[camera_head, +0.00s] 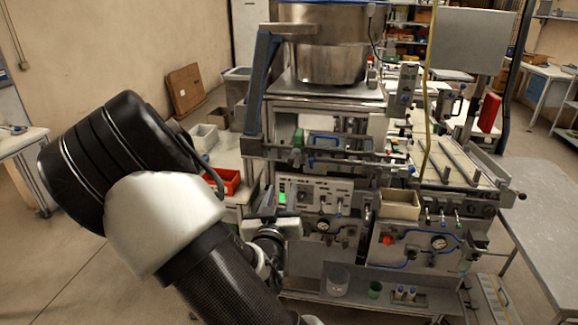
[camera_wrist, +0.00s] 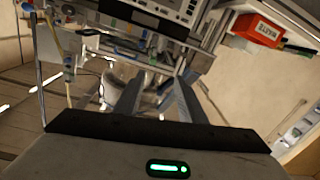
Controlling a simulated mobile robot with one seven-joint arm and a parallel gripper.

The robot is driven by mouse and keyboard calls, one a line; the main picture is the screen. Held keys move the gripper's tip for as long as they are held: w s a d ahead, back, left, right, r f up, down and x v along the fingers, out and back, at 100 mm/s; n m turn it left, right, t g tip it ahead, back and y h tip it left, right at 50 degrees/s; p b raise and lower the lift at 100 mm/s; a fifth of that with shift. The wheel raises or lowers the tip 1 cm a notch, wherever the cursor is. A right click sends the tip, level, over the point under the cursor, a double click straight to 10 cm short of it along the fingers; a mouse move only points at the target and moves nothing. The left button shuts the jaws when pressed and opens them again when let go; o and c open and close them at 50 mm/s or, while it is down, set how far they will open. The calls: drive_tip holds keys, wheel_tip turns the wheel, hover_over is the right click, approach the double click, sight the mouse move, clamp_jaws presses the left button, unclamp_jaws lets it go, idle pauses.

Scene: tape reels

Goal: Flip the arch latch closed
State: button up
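The machine (camera_head: 315,190) stands in front of me, with a control panel, gauges and small levers on its front. I cannot tell for certain which part is the arch latch; a blue bar (camera_head: 322,141) shows on the upper frame. My gripper (camera_wrist: 152,98) shows in the wrist view with its two fingers apart and no object clearly held between them. Blurred metal parts of the machine lie beyond the fingertips. In the head view my arm covers the lower left, and its end is close to the machine's left front, below the panel.
A large steel drum (camera_head: 331,45) sits on top of the machine. A red bin (camera_head: 224,181) is left of it and also shows in the wrist view (camera_wrist: 258,30). A beige box (camera_head: 399,204) sits on the front. A grey table (camera_head: 530,215) is at right. Floor is open at left.

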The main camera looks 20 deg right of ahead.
sight(293, 159)
drive_tip(key=p+x, duration=0.2)
drive_tip(key=x, duration=1.5)
drive_tip(key=shift+w+d, duration=0.1)
drive_tip(key=shift+w, duration=0.05)
clamp_jaws()
drive_tip(key=shift+d+f+b, duration=0.2)
drive_tip(key=shift+b, duration=0.45)
drive_tip(key=shift+s+d+n+t+y+b, duration=0.25)
drive_tip(key=shift+n+t+y+b, duration=0.3)
drive_tip(key=shift+y+b, duration=0.3)
drive_tip(key=shift+a+r+n+y, duration=0.1)
drive_tip(key=shift+r+n+y, duration=0.1)
drive_tip(key=shift+n+y, duration=0.15)
